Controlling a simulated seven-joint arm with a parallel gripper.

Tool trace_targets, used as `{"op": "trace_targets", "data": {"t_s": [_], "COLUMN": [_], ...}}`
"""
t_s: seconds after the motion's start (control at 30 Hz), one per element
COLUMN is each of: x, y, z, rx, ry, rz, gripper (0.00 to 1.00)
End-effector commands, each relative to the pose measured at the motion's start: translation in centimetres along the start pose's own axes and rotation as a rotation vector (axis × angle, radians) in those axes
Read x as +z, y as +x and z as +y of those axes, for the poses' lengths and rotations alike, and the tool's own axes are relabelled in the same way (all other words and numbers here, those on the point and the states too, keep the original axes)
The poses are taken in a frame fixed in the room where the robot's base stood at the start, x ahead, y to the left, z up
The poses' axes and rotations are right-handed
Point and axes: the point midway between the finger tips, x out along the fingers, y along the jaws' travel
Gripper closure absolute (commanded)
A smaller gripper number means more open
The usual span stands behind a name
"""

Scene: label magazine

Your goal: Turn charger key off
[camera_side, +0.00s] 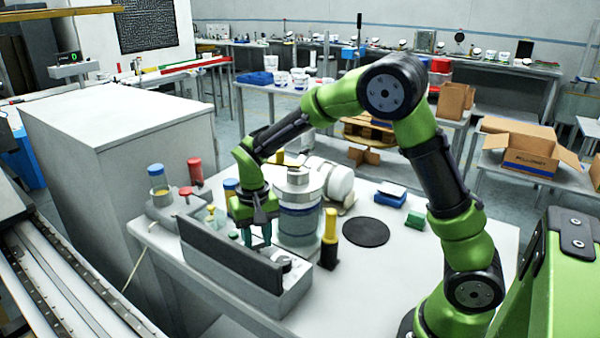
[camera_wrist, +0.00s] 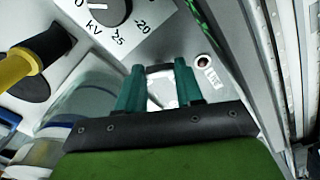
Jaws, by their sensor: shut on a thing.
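The charger (camera_side: 283,302) is a grey box with a dark upright panel, standing at the front left of the white table. My gripper (camera_side: 262,238) reaches down over its top, behind the panel. In the wrist view, the teal fingers of my gripper (camera_wrist: 157,84) are closed on the charger key (camera_wrist: 158,69), of which only a small dark-edged part shows between the tips. The key's angle cannot be told. A dial (camera_wrist: 103,8) with kV markings shows on the charger at the top of the wrist view.
A yellow and black handle (camera_side: 330,240) stands close right of the charger; a glass and metal cylinder (camera_side: 297,205) is behind. A black disc (camera_side: 366,232) lies on the table (camera_side: 400,270). A small unit with blue and red caps (camera_side: 168,205) stands left.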

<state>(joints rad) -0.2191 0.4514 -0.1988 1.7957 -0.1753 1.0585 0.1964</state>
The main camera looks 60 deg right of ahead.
Motion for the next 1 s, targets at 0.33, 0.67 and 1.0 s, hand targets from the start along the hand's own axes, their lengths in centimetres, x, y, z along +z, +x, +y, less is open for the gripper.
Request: {"op": "trace_targets", "data": {"t_s": [0.33,0.67,1.0], "x": [-0.04,-0.02,-0.01], "y": [-0.16,-0.16,-0.16], "z": [0.05,0.03,0.01], "rx": [-0.001,-0.001,-0.001], "ry": [-0.295,-0.469,-0.525], "rz": [0.001,0.0,0.001], "gripper": [0.94,0.94,0.94]}}
